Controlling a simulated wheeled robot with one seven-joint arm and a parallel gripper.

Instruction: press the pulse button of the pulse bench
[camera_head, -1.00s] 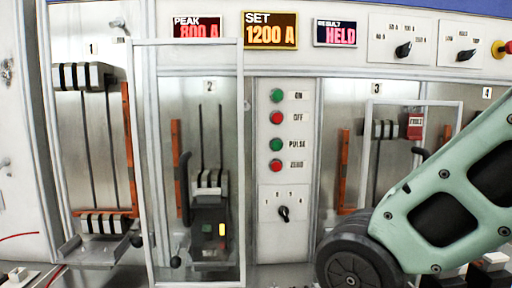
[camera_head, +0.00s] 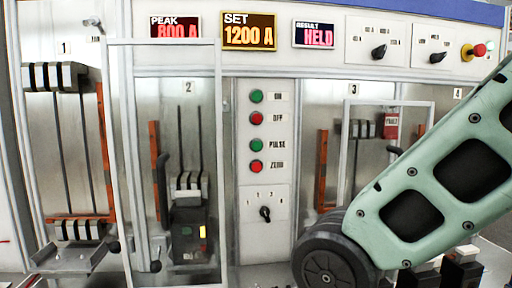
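The pulse bench (camera_head: 230,60) fills the view. Its pulse button (camera_head: 256,145) is green, labelled PULSE, and sits third down in the column of buttons on the centre panel. A green ON button (camera_head: 256,96), a red OFF button (camera_head: 256,118) and a red ZERO button (camera_head: 256,167) share that column. My green arm link crosses the lower right, to the right of and below the buttons, and does not cover them. My gripper is not in view. The displays read PEAK 800 A (camera_head: 176,28), SET 1200 A (camera_head: 249,32) and RESULT HELD (camera_head: 314,35).
A rotary selector (camera_head: 265,213) is below the buttons. A dark breaker (camera_head: 189,235) stands in bay 2 behind a clear framed door (camera_head: 112,150). More knobs (camera_head: 379,52) and a red emergency button (camera_head: 479,50) are at upper right. Dark blocks (camera_head: 462,268) lie at lower right.

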